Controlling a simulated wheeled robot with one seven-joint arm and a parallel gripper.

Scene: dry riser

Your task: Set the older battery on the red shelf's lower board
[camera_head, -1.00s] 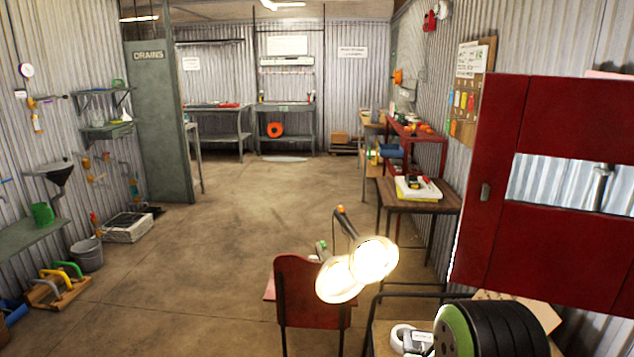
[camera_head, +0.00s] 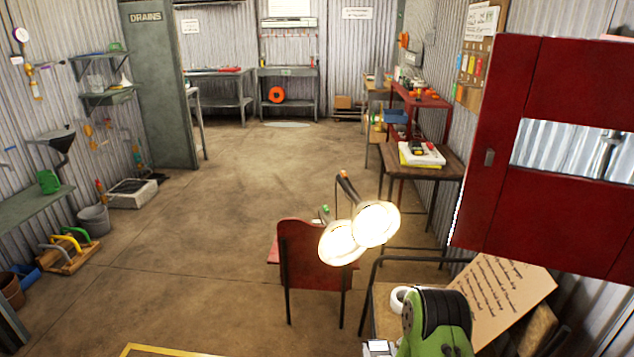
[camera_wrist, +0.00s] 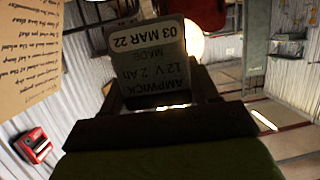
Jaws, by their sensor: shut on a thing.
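My gripper (camera_wrist: 155,95) is shut on a grey battery (camera_wrist: 150,52). Its label shows upside down in the wrist view and reads Ampwick, 12 V 2 Ah, made 03 Mar 22. In the head view a small pale part of the battery (camera_head: 378,346) shows at the bottom edge, beside my green and black wrist. A red shelf (camera_head: 420,97) stands against the right wall, further back, with small things on its top. Its lower board is mostly hidden behind a wooden table. My gripper is well short of this shelf.
A handwritten cardboard sign (camera_head: 502,296) and a tape roll (camera_head: 400,299) are near my arm. A red chair (camera_head: 312,255) and a lit lamp (camera_head: 375,223) stand ahead. A wooden table (camera_head: 440,170) is before the shelf. A red cabinet (camera_head: 575,95) fills the right. The middle floor is open.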

